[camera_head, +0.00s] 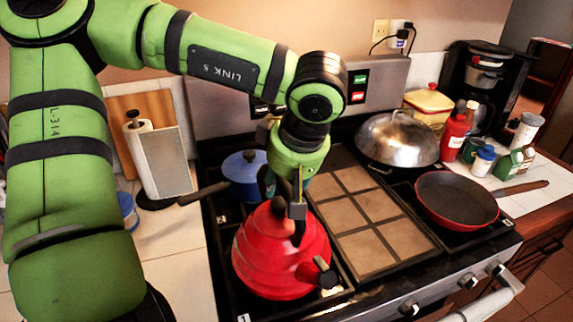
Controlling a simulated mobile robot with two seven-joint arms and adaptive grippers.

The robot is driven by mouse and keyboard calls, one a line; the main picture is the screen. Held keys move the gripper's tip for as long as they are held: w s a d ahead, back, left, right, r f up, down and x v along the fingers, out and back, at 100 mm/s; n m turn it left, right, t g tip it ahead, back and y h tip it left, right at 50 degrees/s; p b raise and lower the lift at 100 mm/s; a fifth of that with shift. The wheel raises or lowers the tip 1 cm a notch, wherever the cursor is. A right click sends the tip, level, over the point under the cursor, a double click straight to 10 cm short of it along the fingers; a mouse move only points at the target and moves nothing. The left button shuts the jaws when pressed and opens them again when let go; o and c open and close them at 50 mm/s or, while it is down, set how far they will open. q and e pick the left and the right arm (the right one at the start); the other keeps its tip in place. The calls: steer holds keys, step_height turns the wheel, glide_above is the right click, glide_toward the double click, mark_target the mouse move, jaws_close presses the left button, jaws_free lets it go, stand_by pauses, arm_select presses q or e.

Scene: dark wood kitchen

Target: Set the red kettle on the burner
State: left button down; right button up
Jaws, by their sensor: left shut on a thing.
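The red kettle (278,255) is at the front left of the stove (442,268), over the burner area beside a small plate marked 1. It looks upright, with its dark spout toward the lower right. My left gripper (297,208) is above it, pointing down and shut on the kettle's dark handle. I cannot tell whether the kettle's base touches the grate, since its body hides the burner under it. My right gripper is not in view.
A blue pan (246,177) sits just behind the kettle. A tiled griddle (372,220) fills the stove's middle. A red pan (455,200) and a domed steel lid (397,139) are to the right. A paper towel holder (160,160) stands left. The counter at left front is clear.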

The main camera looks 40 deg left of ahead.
arm_select(q)
steer(key=shift+a+f, duration=0.1)
steer(key=shift+f, duration=0.15)
steer(key=shift+f, duration=0.1)
steer(key=c, duration=0.9)
jaws_free()
steer(key=shift+f, duration=0.1)
steer(key=shift+o, duration=0.2)
steer(key=shift+s, duration=0.1)
steer(key=b+v, duration=0.1)
steer(key=v, duration=1.1)
steer(key=shift+d, duration=0.2)
